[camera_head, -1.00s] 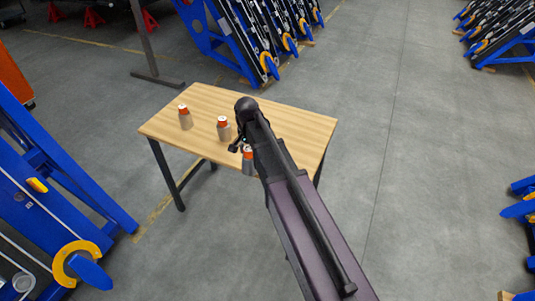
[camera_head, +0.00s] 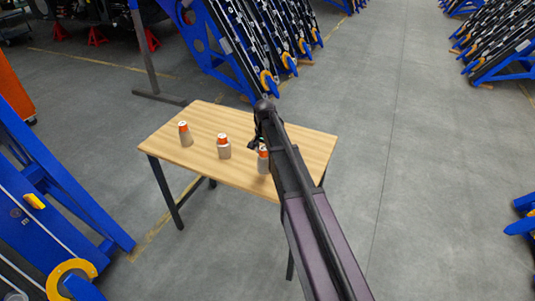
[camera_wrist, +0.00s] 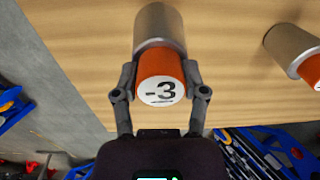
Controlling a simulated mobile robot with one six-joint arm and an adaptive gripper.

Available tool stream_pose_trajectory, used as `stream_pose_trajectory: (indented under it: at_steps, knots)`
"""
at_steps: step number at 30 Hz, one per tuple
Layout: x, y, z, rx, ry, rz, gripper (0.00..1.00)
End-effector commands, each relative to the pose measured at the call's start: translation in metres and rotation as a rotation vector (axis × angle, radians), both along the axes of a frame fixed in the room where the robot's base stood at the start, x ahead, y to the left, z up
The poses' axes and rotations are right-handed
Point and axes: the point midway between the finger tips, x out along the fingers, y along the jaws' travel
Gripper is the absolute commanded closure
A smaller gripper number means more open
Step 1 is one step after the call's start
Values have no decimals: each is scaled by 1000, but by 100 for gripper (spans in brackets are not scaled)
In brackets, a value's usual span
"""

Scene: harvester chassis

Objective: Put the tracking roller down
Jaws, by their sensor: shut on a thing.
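The tracking roller (camera_wrist: 160,30) is a grey cylinder with an orange end band and a white end face marked "-3". My gripper (camera_wrist: 160,75) is shut on it around the orange band in the wrist view. In the head view the held roller (camera_head: 263,163) is at the right of a row, over the table's near part, partly hidden by my arm. My gripper (camera_head: 256,145) is mostly hidden there. The wooden table (camera_head: 205,115) lies beneath; I cannot tell whether the roller touches it.
Two similar rollers stand on the table to the left, a middle one (camera_head: 223,148) and a far-left one (camera_head: 185,135). A neighbouring roller (camera_wrist: 293,50) also shows in the wrist view. The table's right part (camera_head: 315,150) is clear. Blue racks (camera_head: 215,45) stand behind.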

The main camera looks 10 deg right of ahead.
Motion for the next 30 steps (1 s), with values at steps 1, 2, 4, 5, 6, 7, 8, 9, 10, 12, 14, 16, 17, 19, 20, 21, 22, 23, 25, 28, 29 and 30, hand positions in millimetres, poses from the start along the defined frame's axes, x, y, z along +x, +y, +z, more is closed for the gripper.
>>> stream_pose_trajectory:
  at_steps: [1, 2, 4, 5, 6, 7, 8, 9, 10, 12, 14, 16, 17, 19, 20, 21, 22, 23, 25, 28, 29, 30]
  knots:
    - [6, -3, -1, 0, 0, 0, 100]
    - [8, -4, -1, 0, 0, 0, 100]
    - [10, -7, -1, 0, 0, 0, 100]
    - [10, -7, -1, 0, 0, 0, 100]
    - [10, -8, -1, 0, 0, 0, 100]
    - [10, -8, -1, 0, 0, 0, 100]
    - [10, -8, -1, 0, 0, 0, 100]
    - [10, -8, -1, 0, 0, 0, 100]
    - [10, -8, -1, 0, 0, 0, 100]
    - [10, -8, -1, 0, 0, 0, 100]
    - [10, -8, -1, 0, 0, 0, 100]
    - [11, -8, -1, 0, 0, 0, 100]
    - [11, -9, -1, 0, 0, -1, 100]
    - [15, -11, -2, 0, 0, -1, 100]
    - [17, -12, -2, 0, 0, -1, 100]
    - [20, -14, -2, 0, 0, -2, 100]
    - [23, -16, -3, 0, 0, -2, 100]
    - [26, -19, -3, 0, 0, -2, 100]
    - [35, -25, -4, 0, 0, -2, 100]
    - [31, -24, -17, 0, 0, 0, 100]
    - [31, -24, -20, 0, 0, 0, 100]
    - [31, -24, -24, 0, 0, 0, 100]
